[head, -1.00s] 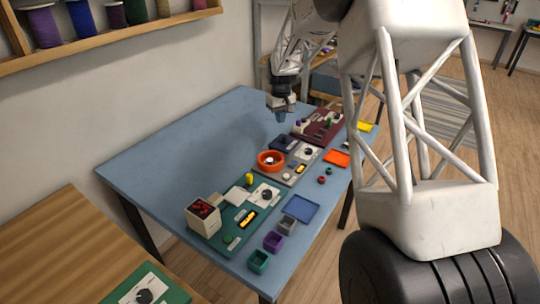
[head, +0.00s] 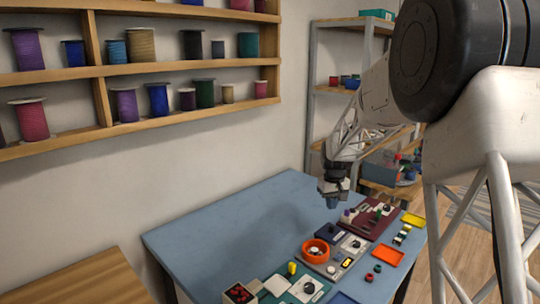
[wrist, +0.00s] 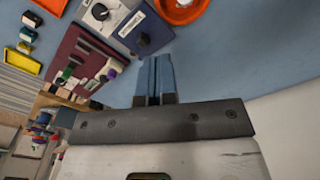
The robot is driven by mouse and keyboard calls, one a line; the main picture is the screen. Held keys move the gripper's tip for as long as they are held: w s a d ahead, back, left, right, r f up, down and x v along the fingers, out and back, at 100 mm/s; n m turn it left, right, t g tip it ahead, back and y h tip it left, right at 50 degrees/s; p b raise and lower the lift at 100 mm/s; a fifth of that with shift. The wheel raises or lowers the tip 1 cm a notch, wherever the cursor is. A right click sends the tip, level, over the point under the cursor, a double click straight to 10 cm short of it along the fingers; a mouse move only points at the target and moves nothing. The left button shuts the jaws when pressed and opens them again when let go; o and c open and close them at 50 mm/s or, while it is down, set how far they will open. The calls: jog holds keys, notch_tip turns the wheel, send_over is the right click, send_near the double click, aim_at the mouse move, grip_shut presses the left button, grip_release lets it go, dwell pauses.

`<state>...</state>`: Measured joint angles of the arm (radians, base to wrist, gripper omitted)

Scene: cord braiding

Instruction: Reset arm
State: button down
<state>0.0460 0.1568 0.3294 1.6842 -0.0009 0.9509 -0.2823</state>
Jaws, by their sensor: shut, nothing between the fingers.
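My gripper (head: 332,201) hangs over the far part of the blue table (head: 215,233), pointing down, shut and empty. In the wrist view its blue fingers (wrist: 154,78) are pressed together with nothing between them. Below and near it are a maroon board (head: 371,218) with small knobs and pegs, a dark blue block (head: 329,231) and an orange round bowl (head: 315,250). The gripper appears apart from all of them. The maroon board also shows at the left of the wrist view (wrist: 66,48).
A yellow tray (head: 413,219) and an orange tray (head: 387,255) lie along the right table edge. A green board and a box of red pieces (head: 238,293) are at the front. The table's left part is clear. Spool shelves (head: 140,73) line the wall.

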jog(key=s+a+r+m+t, duration=0.1)
jog(key=s+r, duration=0.5)
jog(key=s, duration=0.7)
jog(key=s+a+r+m, duration=0.1)
jog(key=s+r, duration=0.5)
jog(key=s, duration=0.7)
jog(key=s+a+f+m+t, duration=0.1)
jog(key=s+f, duration=0.1)
jog(key=s, duration=2.2)
jog(key=shift+s+a+f, duration=0.15)
jog(key=shift+s+f, duration=0.1)
jog(key=shift+f, duration=0.05)
